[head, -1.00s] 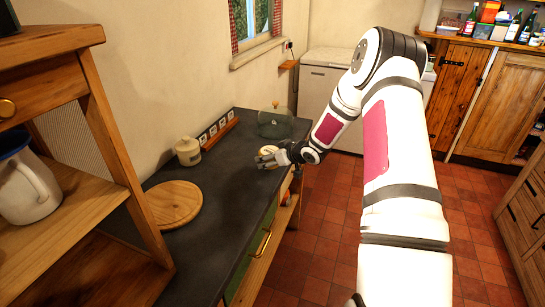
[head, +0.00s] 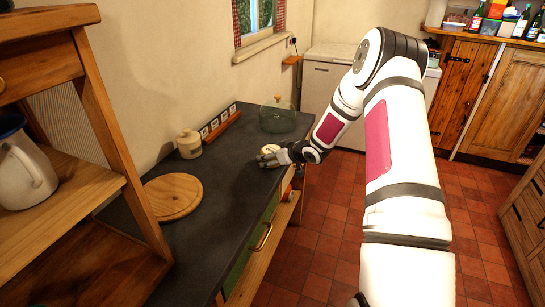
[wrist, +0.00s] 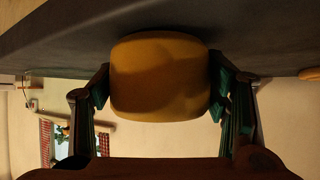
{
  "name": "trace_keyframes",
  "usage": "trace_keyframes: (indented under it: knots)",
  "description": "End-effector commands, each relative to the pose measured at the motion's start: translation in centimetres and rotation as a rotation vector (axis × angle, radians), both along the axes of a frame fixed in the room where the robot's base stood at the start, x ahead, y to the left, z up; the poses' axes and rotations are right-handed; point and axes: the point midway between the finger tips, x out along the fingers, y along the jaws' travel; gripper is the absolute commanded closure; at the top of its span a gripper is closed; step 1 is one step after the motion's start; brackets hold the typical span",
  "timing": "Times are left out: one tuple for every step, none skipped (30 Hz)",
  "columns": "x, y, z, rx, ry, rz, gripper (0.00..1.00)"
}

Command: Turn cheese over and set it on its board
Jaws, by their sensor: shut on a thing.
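The cheese (wrist: 160,78) is a rounded yellow-orange block. In the wrist view it sits between the two fingers of my gripper (wrist: 160,90), which touch it from both sides. In the head view the pale top of the cheese (head: 270,149) shows just behind my gripper (head: 268,158), close over the far part of the dark worktop. I cannot tell whether the cheese touches the worktop. The round wooden board (head: 172,197) lies bare on the worktop, nearer and to the left of my gripper.
A glass dome (head: 277,117) stands on the dark worktop (head: 222,190) beyond my gripper. A cream lidded jar (head: 189,145) and a wooden rack (head: 219,126) stand along the wall. Pine shelving with a white jug (head: 24,172) is at the left. The worktop between board and gripper is clear.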

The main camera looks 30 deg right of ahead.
Motion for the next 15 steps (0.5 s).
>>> trace_keyframes:
  knots:
    - [0.06,0.00,-0.03,0.000,-0.002,0.000,0.53]
    - [0.05,0.00,-0.07,0.000,-0.002,0.000,0.53]
    - [0.05,0.00,-0.12,0.000,-0.002,0.000,0.53]
    - [0.05,0.01,-0.16,0.000,-0.002,0.000,0.53]
    - [0.05,0.01,-0.21,0.000,-0.002,0.000,0.53]
    - [0.05,0.01,-0.26,0.000,-0.002,0.000,0.53]
    - [0.05,0.01,-0.29,0.000,-0.002,0.000,0.53]
    - [0.05,0.01,-0.34,0.000,-0.002,0.000,0.53]
    - [0.05,0.00,-0.29,0.000,-0.002,0.000,0.53]
    - [0.05,0.01,-0.29,0.000,-0.002,0.000,0.53]
    - [0.04,0.01,-0.29,0.000,-0.002,0.000,0.53]
    - [0.04,0.01,-0.29,0.000,-0.002,0.000,0.53]
    - [0.04,0.01,-0.29,0.000,-0.002,0.000,0.53]
    - [0.03,0.01,-0.29,0.000,-0.002,0.000,0.53]
    - [0.03,0.01,-0.29,0.000,-0.002,0.000,0.23]
